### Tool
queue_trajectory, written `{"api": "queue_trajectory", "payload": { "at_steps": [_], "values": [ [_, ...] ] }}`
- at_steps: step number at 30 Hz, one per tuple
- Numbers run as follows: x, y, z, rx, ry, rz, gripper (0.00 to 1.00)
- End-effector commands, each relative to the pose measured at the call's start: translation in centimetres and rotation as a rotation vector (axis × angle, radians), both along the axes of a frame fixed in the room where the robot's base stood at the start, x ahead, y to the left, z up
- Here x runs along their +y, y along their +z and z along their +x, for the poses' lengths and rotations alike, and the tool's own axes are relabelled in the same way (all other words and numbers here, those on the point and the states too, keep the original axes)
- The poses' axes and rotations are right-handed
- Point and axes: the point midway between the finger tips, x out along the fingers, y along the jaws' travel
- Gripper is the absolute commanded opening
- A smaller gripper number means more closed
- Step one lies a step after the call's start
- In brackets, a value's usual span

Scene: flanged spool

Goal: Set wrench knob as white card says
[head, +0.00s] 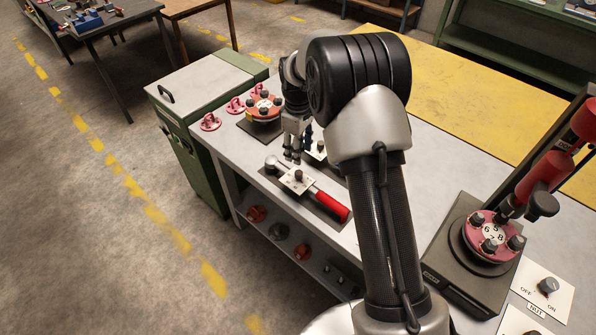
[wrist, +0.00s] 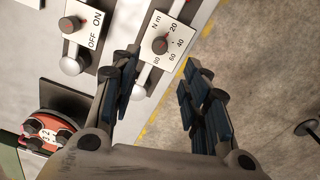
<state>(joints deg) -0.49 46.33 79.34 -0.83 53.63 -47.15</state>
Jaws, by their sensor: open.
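The wrench's setting knob (wrist: 160,45) is a dark cap on a white plate marked N m with 20, 40, 60 and 80. A small red mark on it appears to face the 20 side. In the head view, the wrench (head: 328,203) lies on the bench with its red handle toward the right front. My gripper (head: 291,153) is above the plate, open and empty; in the wrist view its fingers (wrist: 160,65) stand apart on either side below the knob, not closed on it. I cannot pick out a readable white card with a value.
A second plate has an OFF/ON knob (wrist: 72,24). An orange flanged spool (head: 264,106) stands behind my gripper, with pink clamps (head: 236,105) beside it. At right are a pink spool (head: 492,240) under a red tool and another OFF/ON knob (head: 547,286). The bench edge is close.

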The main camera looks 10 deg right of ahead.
Motion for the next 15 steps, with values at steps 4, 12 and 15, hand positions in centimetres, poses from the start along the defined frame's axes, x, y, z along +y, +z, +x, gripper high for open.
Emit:
{"api": "queue_trajectory", "payload": {
  "at_steps": [4,12,15],
  "values": [
    [-0.1,-3.6,-0.1,0.004,-0.001,0.0,0.42],
    [-0.1,-8.5,0.1,0.001,-0.001,0.0,0.42],
    [-0.1,-9.5,0.1,0.001,-0.001,0.0,0.42]
  ]
}}
